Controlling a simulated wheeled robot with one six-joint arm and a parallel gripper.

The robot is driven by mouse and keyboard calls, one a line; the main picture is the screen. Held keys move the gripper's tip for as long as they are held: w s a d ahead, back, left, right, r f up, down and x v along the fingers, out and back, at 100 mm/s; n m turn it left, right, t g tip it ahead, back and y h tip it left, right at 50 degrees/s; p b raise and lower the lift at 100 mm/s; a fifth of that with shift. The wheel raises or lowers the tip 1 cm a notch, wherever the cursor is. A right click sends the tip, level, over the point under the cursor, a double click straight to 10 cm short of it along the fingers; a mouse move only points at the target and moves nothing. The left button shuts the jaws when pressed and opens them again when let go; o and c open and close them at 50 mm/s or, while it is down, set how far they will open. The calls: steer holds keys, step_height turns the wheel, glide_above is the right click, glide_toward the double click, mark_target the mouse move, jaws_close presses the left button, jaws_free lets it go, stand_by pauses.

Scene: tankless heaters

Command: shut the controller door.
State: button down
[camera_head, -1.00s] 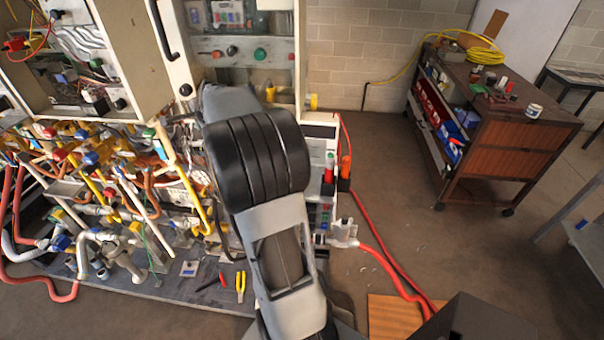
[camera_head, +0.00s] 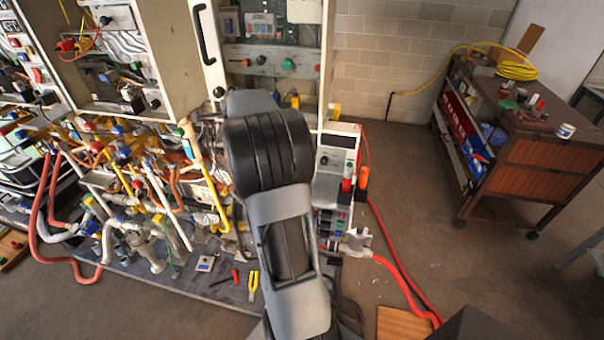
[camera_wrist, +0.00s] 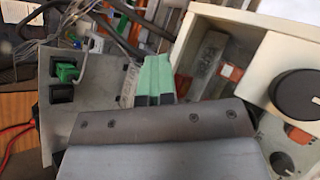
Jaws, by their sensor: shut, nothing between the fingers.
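A cream cabinet (camera_head: 327,65) stands open at the top centre of the head view, with a circuit board and a row of knobs inside. A pale door-like panel (camera_head: 211,60) with a long black handle stands at its left side, swung out; I take it for the controller door. My gripper's end is hidden behind my arm in the head view. In the wrist view my gripper (camera_wrist: 155,78) shows two green fingertips shut together and empty. To their right is a cream housing (camera_wrist: 225,25) with a large black knob (camera_wrist: 308,95); I cannot tell which part it is.
Yellow and copper pipes (camera_head: 205,175) crowd the left. A grey box with a green switch (camera_wrist: 66,72) is left of the fingertips. Red hoses (camera_head: 390,270) run over the floor. A brown cart (camera_head: 540,165) stands right, with open floor before it.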

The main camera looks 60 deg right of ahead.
steer(key=shift+d+r, duration=0.25)
steer(key=shift+r, duration=0.05)
steer(key=s+a+r+b, duration=0.1)
steer(key=s+a+r, duration=0.1)
steer(key=a, duration=0.3)
steer(key=s+a+r+b, duration=0.1)
steer(key=s+a+r, duration=0.1)
steer(key=a+r, duration=0.2)
steer(key=shift+s+a+r, duration=0.15)
steer(key=shift+a, duration=0.9)
steer(key=s+a+f+n+g+y+b, duration=0.1)
steer(key=s+a+f+n+g+y, duration=0.1)
steer(key=s+a+f+n, duration=0.5)
steer(key=s+a+f+n+g+y+b, duration=0.1)
steer(key=s+a+f+n, duration=0.6)
steer(key=s+a+n, duration=0.6)
steer(key=n, duration=0.2)
steer(key=shift+s+a+n+g+y, duration=0.2)
steer(key=shift+a+n+g+y, duration=0.1)
steer(key=shift+n+g+y, duration=0.1)
